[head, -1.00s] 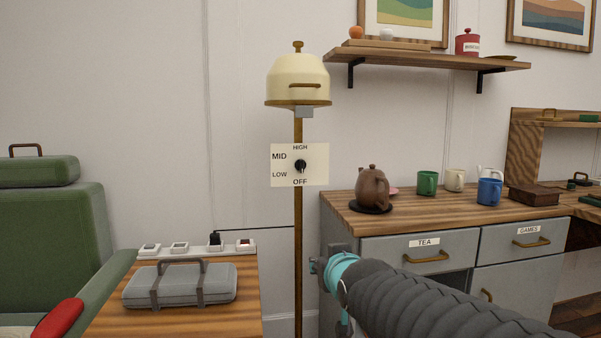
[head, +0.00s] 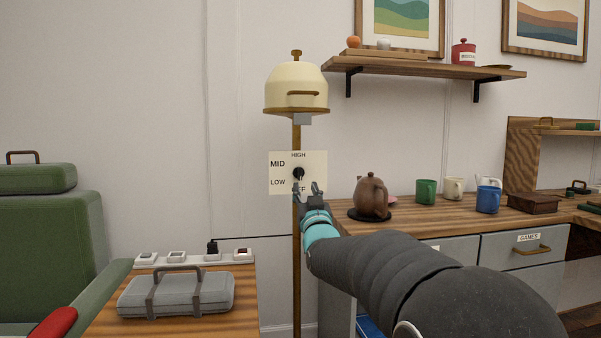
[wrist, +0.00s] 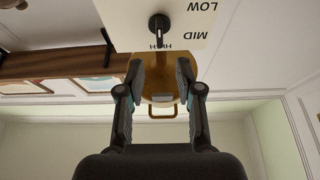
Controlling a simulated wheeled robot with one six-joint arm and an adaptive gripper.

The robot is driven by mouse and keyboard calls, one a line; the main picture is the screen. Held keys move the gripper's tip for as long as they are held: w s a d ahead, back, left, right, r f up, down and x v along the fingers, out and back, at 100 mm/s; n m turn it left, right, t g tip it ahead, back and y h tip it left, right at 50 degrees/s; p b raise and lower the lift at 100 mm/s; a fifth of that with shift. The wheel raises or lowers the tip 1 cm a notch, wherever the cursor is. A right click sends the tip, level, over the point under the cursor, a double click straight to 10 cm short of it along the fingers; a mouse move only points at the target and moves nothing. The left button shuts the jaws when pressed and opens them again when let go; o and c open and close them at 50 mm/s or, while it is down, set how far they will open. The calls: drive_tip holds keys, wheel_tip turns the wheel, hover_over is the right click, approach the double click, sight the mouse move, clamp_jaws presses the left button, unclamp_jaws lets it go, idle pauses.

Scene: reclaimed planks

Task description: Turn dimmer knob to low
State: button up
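The dimmer knob (head: 299,173) is small, round and black, set in a cream plate (head: 317,160) on the lamp's pole. The plate reads HIGH, MID, LOW and OFF. The knob (wrist: 158,27) also shows upside down in the wrist view, with a dark bar reaching toward the HIGH label; I cannot tell surely whether this is its pointer. My gripper (head: 308,189) is in front of the plate's lower edge, partly covering the OFF label. In the wrist view my gripper (wrist: 161,82) is open and empty, its fingers apart from the knob.
The cream lamp shade (head: 297,88) is above the plate. A brown teapot (head: 371,195) and several mugs stand on the cabinet at right. A side table (head: 245,310) with a grey case (head: 178,293) is at lower left. A wooden shelf (head: 430,66) hangs at upper right.

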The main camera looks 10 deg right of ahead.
sight(300, 172)
drive_tip(key=p+x, duration=0.1)
drive_tip(key=x, duration=0.7)
drive_tip(key=shift+w+r, duration=0.1)
drive_tip(key=shift+w, duration=0.3)
clamp_jaws()
